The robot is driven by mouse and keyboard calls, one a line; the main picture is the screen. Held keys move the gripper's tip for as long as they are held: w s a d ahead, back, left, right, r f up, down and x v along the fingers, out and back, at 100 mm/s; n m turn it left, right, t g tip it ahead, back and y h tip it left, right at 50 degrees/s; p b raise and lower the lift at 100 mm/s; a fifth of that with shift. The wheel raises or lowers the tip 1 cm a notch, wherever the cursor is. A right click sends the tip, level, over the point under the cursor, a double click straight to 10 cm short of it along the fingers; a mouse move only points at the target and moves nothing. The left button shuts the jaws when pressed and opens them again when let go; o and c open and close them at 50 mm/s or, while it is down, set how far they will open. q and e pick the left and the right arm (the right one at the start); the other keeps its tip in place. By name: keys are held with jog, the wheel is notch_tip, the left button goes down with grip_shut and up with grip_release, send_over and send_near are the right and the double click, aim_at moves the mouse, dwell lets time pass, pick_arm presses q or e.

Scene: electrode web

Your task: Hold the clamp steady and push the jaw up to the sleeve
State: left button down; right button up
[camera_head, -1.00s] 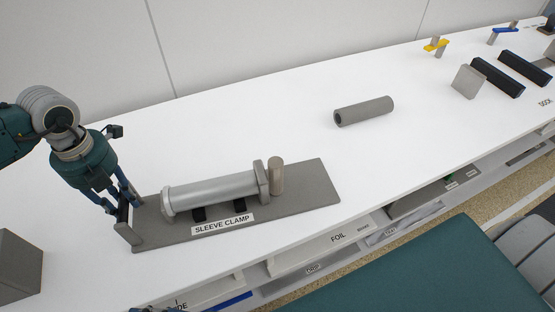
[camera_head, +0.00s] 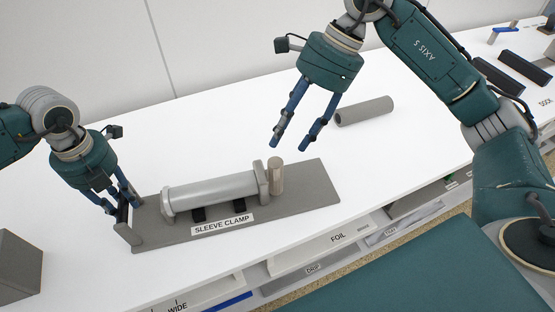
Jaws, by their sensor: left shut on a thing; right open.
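The sleeve clamp (camera_head: 315,189) is a grey base plate labelled SLEEVE CLAMP on the white table. A light grey cylindrical sleeve (camera_head: 212,190) lies along it on black supports. At its right end stands a flat grey jaw plate (camera_head: 262,178), with an upright brownish post (camera_head: 276,176) just right of it. My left gripper (camera_head: 127,212) is shut on the upright end plate (camera_head: 128,228) at the clamp's left end. My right gripper (camera_head: 290,146) is open and empty, fingers down, above the table behind the post. Whether the jaw touches the sleeve is hard to tell.
A loose grey tube (camera_head: 366,111) lies on the table behind my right gripper. A grey block (camera_head: 18,265) stands at the front left. Black bars (camera_head: 525,68) lie far right. Labelled shelves (camera_head: 340,238) are below the table's front edge.

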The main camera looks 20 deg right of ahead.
aim_at(277, 162)
jog(key=shift+h, duration=0.4)
jog(key=x, duration=0.3)
jog(key=d+x, duration=0.1)
jog(key=x, duration=0.3)
jog(key=w+x, duration=0.1)
jog(key=x, duration=0.2)
jog(key=shift+d+f, duration=0.25)
jog(key=shift+f, duration=0.25)
jog(key=shift+c, duration=0.5)
